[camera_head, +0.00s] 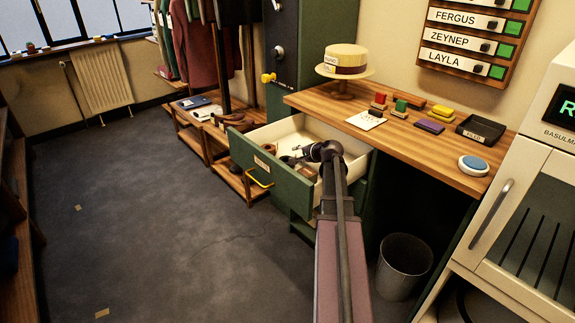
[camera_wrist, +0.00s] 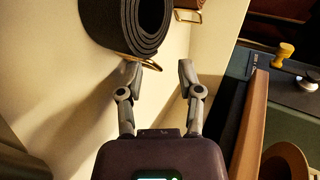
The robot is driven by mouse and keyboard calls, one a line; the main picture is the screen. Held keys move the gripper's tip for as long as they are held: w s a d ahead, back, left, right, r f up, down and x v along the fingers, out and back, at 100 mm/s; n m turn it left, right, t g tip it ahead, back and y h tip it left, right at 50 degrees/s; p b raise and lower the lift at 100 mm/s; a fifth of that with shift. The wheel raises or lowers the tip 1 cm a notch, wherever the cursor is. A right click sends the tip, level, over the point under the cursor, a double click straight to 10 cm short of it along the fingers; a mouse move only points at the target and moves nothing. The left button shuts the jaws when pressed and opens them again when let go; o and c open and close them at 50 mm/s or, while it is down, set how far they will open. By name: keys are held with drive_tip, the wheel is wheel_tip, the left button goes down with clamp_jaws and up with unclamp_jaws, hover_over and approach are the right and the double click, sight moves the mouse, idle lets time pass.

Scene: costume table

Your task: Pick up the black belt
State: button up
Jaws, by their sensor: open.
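The black belt (camera_wrist: 128,24) lies coiled at the top of the wrist view, with a gold-coloured buckle at its lower edge. My gripper (camera_wrist: 165,68) is open and empty, its fingertips just below the coil and apart from each other. The left fingertip is close to the buckle; I cannot tell whether they touch. In the head view my gripper (camera_head: 291,158) reaches into the open green drawer (camera_head: 238,150). My arm hides part of the drawer there, and I cannot make out the black belt clearly in that view.
A brown coiled item (camera_head: 269,148) lies in the drawer. Part of a brown strap with a metal buckle (camera_wrist: 187,16) is beside the black belt. The wooden tabletop (camera_head: 440,155) overhangs the drawer's right. A straw hat (camera_head: 345,60) stands on it. A bin (camera_head: 404,265) stands below.

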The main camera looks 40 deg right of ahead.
idle(0.3)
clamp_jaws()
drive_tip(key=shift+r, duration=0.2)
wheel_tip(320, 180, up, 10)
drive_tip(key=p, duration=1)
drive_tip(key=shift+f, duration=0.15)
idle(0.7)
